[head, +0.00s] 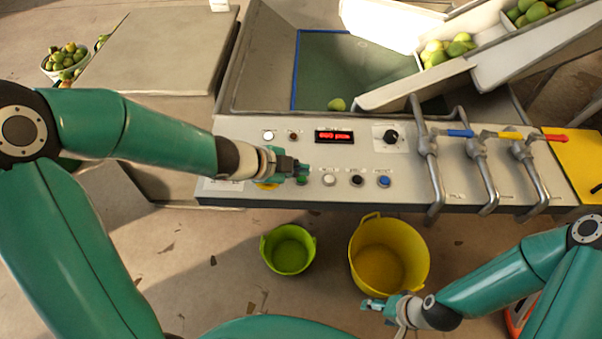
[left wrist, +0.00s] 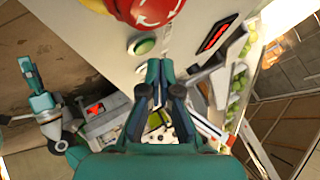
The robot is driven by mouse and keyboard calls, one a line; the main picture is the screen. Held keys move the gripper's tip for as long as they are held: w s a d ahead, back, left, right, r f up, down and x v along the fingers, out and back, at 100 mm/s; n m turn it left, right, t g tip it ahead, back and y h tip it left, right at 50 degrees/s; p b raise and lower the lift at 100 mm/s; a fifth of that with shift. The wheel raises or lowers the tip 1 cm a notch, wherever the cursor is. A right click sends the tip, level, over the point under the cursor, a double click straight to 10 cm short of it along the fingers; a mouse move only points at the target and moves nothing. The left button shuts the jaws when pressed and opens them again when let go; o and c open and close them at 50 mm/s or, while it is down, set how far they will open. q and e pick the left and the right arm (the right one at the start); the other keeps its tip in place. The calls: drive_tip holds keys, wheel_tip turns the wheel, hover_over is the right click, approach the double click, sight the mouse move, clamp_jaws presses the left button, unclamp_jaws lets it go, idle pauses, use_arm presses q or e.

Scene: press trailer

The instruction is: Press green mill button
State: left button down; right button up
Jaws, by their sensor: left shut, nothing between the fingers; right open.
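The green button (left wrist: 145,46) shows in the left wrist view as a round cap on the pale control panel (head: 235,128), close to a large red mushroom knob (left wrist: 147,8). My left gripper (head: 303,170) is over the front row of buttons. Its fingers are shut and empty; in the left wrist view the fingertips (left wrist: 160,64) lie just below and right of the green button in the picture. I cannot tell the gap to the panel. In the head view the gripper hides most of that spot. My right gripper (head: 376,304) is open, low by the yellow bucket.
White (head: 329,179), black (head: 356,180) and blue (head: 384,181) buttons sit right of my left gripper. A red display (head: 334,136) and black dial (head: 391,136) are behind. Pipes with coloured levers (head: 497,134) stand right. Green (head: 270,259) and yellow (head: 413,279) buckets stand in front.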

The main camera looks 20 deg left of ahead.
sight(299, 179)
idle(0.3)
use_arm(q)
wheel_tip(299, 179, up, 5)
drive_tip(key=p, duration=0.5)
idle(0.8)
